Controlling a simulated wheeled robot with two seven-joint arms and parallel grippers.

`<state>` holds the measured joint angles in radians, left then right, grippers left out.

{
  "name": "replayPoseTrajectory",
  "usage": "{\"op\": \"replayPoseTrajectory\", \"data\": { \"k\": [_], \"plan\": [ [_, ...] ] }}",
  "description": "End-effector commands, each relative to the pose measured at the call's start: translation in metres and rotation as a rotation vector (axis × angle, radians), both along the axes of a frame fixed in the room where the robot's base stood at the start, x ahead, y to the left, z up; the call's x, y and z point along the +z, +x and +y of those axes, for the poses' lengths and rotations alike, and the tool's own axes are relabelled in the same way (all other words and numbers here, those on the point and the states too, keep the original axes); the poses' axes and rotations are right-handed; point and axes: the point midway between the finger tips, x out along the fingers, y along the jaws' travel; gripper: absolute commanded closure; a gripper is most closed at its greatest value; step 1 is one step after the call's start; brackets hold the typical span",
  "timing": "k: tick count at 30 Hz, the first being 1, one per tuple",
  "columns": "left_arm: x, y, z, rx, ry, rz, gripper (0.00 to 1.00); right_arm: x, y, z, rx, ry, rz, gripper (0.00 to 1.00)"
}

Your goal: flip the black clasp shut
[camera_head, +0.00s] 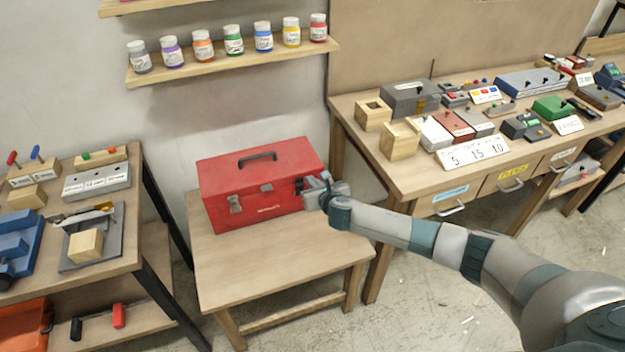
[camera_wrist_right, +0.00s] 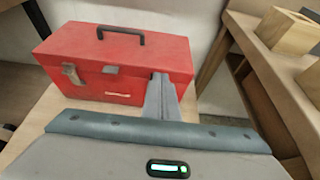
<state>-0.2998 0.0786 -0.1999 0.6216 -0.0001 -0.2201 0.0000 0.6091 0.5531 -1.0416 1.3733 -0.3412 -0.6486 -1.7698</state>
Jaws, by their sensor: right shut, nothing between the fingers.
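A red toolbox (camera_head: 262,175) with a black top handle stands on a low wooden table, its lid down. A dark clasp (camera_head: 299,184) shows at the right end of its front, right beside my right gripper (camera_head: 308,190). My right gripper is shut and empty, with its fingertips at or very near that clasp; I cannot tell if they touch. In the right wrist view the shut fingers (camera_wrist_right: 161,92) point at the right end of the toolbox (camera_wrist_right: 130,62) and cover most of the clasp, so its position is unclear. My left gripper is not in view.
A silver latch (camera_head: 235,204) sits on the toolbox's left front. The low table (camera_head: 275,262) is bare in front of it. A shelf (camera_head: 235,59) with paint jars hangs above.

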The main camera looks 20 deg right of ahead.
Motion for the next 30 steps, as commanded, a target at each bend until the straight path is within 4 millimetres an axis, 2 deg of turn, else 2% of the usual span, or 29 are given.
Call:
{"op": "replayPoseTrajectory", "data": {
  "k": [7, 23, 26, 30],
  "plan": [
    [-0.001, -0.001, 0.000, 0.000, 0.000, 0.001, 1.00, 0.012, -0.004, 0.000, 0.001, 0.000, 0.002, 1.00],
    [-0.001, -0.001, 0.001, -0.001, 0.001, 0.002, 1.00, 0.012, -0.004, 0.000, 0.000, 0.003, 0.002, 1.00],
    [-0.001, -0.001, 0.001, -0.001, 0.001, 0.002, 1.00, 0.010, -0.008, 0.004, -0.010, 0.026, 0.009, 1.00],
    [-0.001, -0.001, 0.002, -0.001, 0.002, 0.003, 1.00, 0.000, -0.027, 0.020, -0.055, 0.135, 0.037, 1.00]
  ]
}}
